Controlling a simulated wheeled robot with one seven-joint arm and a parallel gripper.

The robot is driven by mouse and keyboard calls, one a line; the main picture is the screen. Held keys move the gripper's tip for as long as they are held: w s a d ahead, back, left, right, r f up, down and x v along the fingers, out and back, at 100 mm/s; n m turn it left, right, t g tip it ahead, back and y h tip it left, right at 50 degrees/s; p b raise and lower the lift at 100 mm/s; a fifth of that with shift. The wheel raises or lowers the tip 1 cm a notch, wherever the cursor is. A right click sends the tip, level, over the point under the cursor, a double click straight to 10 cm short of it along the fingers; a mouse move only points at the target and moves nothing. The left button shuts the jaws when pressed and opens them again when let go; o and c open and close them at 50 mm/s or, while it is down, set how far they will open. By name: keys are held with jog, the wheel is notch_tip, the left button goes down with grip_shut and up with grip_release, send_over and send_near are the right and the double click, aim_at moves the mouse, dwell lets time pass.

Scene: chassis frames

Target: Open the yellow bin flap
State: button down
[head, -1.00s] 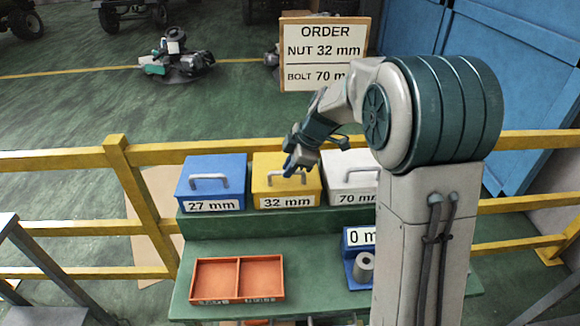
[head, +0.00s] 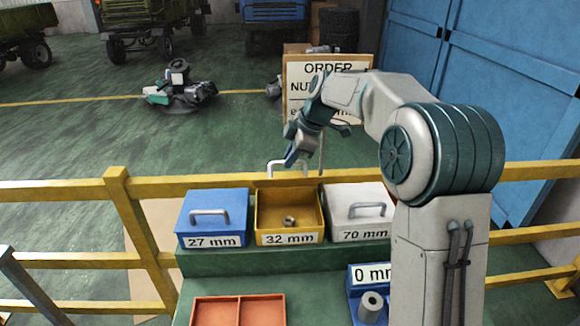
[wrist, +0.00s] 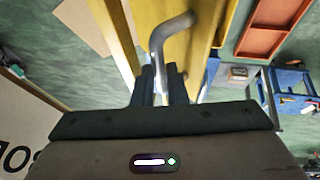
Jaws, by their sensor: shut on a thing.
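The yellow bin (head: 264,224), labelled 32 mm, stands in the middle of the bin row, and its inside shows with a metal nut (head: 290,221) on its floor. Its flap is raised at the back, with the light handle (head: 280,165) up above the bin. My gripper (head: 291,162) is shut on the flap handle, above and behind the bin opening. In the wrist view the grey handle (wrist: 172,28) runs down between my two dark fingers (wrist: 160,85), with the yellow flap (wrist: 213,35) behind it.
The blue 27 mm bin (head: 213,219) and the white 70 mm bin (head: 358,212) stand on either side, flaps shut. A yellow rail (head: 220,178) runs behind the row. An orange two-part tray (head: 239,311) sits in front, with a blue 0 m-labelled holder (head: 357,289) at right.

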jog(key=shift+w+f, duration=0.2)
jog(key=shift+w, duration=0.65)
jog(key=shift+d, duration=0.1)
jog(key=c, duration=1.6)
grip_release()
jog(key=shift+o, duration=0.7)
jog(key=shift+w+f, duration=0.2)
jog(key=shift+w, duration=0.2)
jog(key=shift+r, duration=0.1)
jog(key=shift+s+r, duration=0.2)
jog(key=shift+r, duration=0.1)
jog(key=b+v, duration=0.1)
jog(key=v, duration=1.2)
jog(key=shift+r, duration=0.2)
jog(key=shift+w+d, duration=0.1)
